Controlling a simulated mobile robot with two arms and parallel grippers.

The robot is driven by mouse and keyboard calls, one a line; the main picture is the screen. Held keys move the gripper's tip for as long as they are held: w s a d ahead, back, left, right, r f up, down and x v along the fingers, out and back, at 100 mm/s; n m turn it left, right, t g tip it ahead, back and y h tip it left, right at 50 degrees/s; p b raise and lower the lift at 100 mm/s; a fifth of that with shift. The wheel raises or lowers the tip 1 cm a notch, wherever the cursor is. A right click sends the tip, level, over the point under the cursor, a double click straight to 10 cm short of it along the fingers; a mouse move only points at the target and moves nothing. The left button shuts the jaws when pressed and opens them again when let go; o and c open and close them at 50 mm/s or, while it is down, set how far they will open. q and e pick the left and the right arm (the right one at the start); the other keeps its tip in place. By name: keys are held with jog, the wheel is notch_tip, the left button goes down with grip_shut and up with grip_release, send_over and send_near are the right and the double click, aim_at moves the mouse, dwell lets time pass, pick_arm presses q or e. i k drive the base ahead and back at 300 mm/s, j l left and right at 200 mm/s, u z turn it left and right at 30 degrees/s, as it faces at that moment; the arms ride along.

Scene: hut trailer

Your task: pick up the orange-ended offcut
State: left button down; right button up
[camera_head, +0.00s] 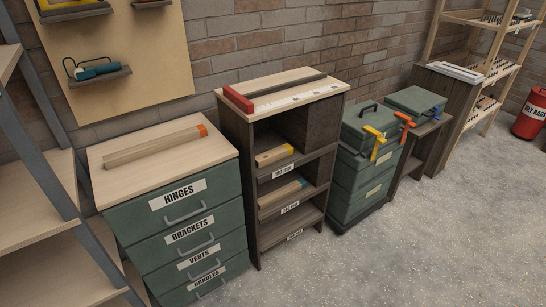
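The orange-ended offcut (155,146) is a long pale wooden piece lying flat on the wooden top of the green drawer cabinet (112,184). Its orange end (202,131) points right, near the top's right back corner. Nothing covers it. The cabinet's drawers are shut and labelled HINGES, BRACKETS, VENTS and HANDLES. Neither of my grippers is in view.
The dark shelf unit (232,140) holds a red-ended piece (238,99) on top, with a yellow-ended (271,156) and a blue-ended offcut (280,194) below. Green toolboxes (360,165) stand right. Metal shelving (50,170) stands close left. The grey floor (420,250) in front is clear.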

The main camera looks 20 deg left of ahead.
aim_at(114, 159)
jog(key=u, duration=1.3)
